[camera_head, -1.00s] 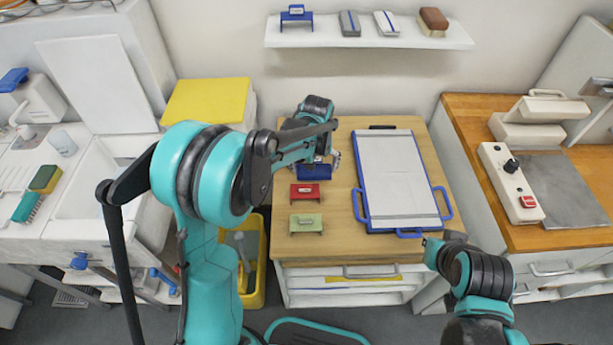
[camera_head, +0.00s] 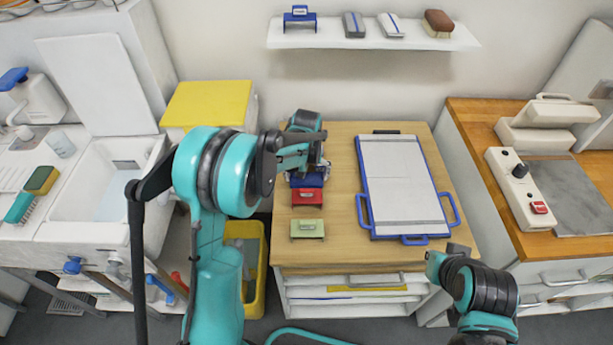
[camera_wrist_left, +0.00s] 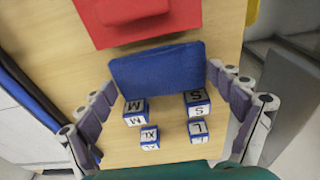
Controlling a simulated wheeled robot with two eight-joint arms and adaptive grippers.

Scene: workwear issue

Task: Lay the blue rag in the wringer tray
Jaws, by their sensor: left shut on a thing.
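The blue rag (camera_head: 308,180) is a cloth-textured blue piece at the left of the wooden table, partly hidden under my left gripper (camera_head: 308,165) in the head view. In the left wrist view the blue rag (camera_wrist_left: 158,77) lies between the fingertips of my left gripper (camera_wrist_left: 163,90), which is shut on it. I cannot tell if it is lifted. A white tray with a blue rim and handles (camera_head: 405,190), apparently the wringer tray, lies to its right with a bare surface. My right gripper (camera_head: 434,258) is by the table's front right edge; its jaws are unclear.
A red piece (camera_head: 307,197) is close in front of the blue rag, a green piece (camera_head: 307,229) nearer me. Small cubes with size letters (camera_wrist_left: 197,103) show in the left wrist view. A sink (camera_head: 105,185) is left; a machine (camera_head: 515,175) stands on the right bench.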

